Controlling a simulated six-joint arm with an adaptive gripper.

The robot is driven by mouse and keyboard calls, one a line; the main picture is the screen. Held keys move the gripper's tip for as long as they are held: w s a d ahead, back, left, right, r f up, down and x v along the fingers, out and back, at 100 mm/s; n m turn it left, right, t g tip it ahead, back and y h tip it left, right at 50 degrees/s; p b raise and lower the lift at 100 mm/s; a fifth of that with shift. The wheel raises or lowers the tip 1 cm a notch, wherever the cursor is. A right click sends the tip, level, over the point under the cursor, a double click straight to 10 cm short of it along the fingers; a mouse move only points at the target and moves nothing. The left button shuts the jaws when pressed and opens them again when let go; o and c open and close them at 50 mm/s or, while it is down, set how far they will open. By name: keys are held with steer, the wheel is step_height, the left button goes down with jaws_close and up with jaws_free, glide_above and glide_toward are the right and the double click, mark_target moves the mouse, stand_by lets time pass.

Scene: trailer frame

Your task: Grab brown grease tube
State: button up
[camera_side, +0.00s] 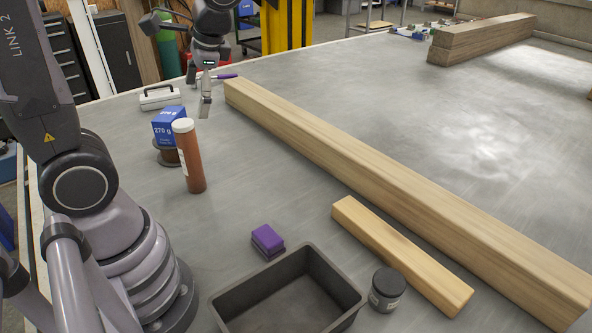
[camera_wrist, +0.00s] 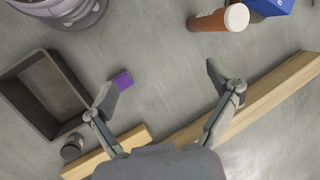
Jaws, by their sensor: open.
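The brown grease tube (camera_side: 190,158) stands upright on the grey table in the side view, with a white cap on top. In the wrist view the tube (camera_wrist: 208,21) is near the top edge, its white cap toward the camera. My gripper (camera_side: 206,108) is at the top of the side view, above the table and apart from the tube. In the wrist view my gripper (camera_wrist: 161,76) has its two fingers spread wide with nothing between them. The tube lies beyond the right fingertip there.
A blue 270 g box (camera_side: 168,124) sits on a brown round item (camera_side: 167,153) close behind the tube. A long wooden beam (camera_side: 400,190), a shorter plank (camera_side: 400,255), a dark tray (camera_side: 218,306), a purple block (camera_side: 267,240) and a dark jar (camera_side: 387,289) lie on the table.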

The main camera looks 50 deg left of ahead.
steer(key=w+a+f+m+g+y, duration=0.3)
steer(key=f, duration=0.3)
steer(key=w+a+f+m+g+y, duration=0.2)
steer(key=w+a+f+g+y, duration=0.15)
steer(key=f, duration=0.25)
steer(key=m+t+y, duration=0.3)
steer(key=m+y, duration=0.3)
steer(key=m, duration=0.1)
glide_toward(196, 157)
steer(key=a+f, duration=0.1)
steer(key=shift+y, duration=0.25)
steer(key=x, duration=0.6)
steer(key=shift+s+a+f, duration=0.1)
steer(key=shift+s+a, duration=0.1)
steer(key=shift+a, duration=0.15)
steer(key=x, duration=0.5)
steer(key=shift+s+a, duration=0.1)
steer(key=c, duration=1.2)
steer(key=shift+c, duration=0.6)
steer(key=shift+r, duration=0.3)
